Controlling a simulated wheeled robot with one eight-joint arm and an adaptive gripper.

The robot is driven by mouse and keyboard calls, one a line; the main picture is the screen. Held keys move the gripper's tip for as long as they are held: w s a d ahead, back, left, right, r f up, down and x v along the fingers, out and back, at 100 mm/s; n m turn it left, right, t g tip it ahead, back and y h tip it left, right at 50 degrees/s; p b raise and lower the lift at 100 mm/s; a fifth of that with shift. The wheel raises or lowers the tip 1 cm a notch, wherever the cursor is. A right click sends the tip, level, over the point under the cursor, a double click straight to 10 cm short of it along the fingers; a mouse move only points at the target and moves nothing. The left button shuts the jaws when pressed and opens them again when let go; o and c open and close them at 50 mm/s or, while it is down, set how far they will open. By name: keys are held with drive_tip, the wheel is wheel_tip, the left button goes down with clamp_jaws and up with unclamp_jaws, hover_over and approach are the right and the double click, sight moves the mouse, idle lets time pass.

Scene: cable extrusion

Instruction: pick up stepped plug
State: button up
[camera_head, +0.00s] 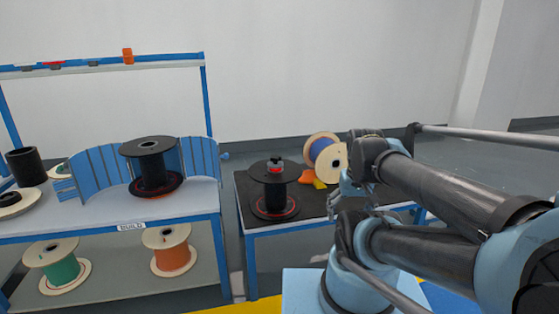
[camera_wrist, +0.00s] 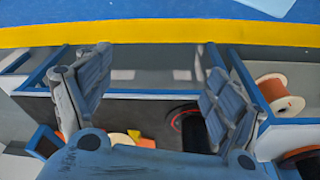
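A small grey piece with red on it (camera_head: 275,163) sits on top of a black spool (camera_head: 275,188) on the dark-topped table; it may be the stepped plug, but it is too small to be sure. My gripper (camera_head: 338,191) is to the right of that spool, over the table's right part, partly hidden by my arm. In the wrist view my gripper (camera_wrist: 157,95) shows its two fingers wide apart with nothing between them. The black spool shows only in part behind the right finger in the wrist view (camera_wrist: 192,130); no plug can be made out there.
On the dark table (camera_head: 250,210) stand a blue-wound spool (camera_head: 325,158) and orange and yellow pieces (camera_head: 313,180). The left workbench (camera_head: 95,213) holds another black spool (camera_head: 153,168) and a blue curved rack (camera_head: 88,178). Green (camera_head: 62,270) and orange (camera_head: 173,257) spools sit on its lower shelf.

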drive_tip(key=w+a+r+n+y, duration=0.1)
drive_tip(key=w+a+r+n, duration=0.3)
drive_tip(key=w+r, duration=0.45)
wheel_tip(320, 180, up, 5)
drive_tip(key=n+g+y, duration=0.2)
drive_tip(key=n+y, duration=0.2)
drive_tip(key=n, duration=0.8)
hover_over(277, 156)
drive_tip(key=s+d, duration=0.1)
drive_tip(key=d, duration=0.5)
drive_tip(key=x, duration=1.7)
drive_tip(key=shift+w+d+f, duration=0.15)
drive_tip(key=shift+d+f, duration=0.05)
drive_tip(key=shift+f, duration=0.1)
drive_tip(key=c, duration=1.3)
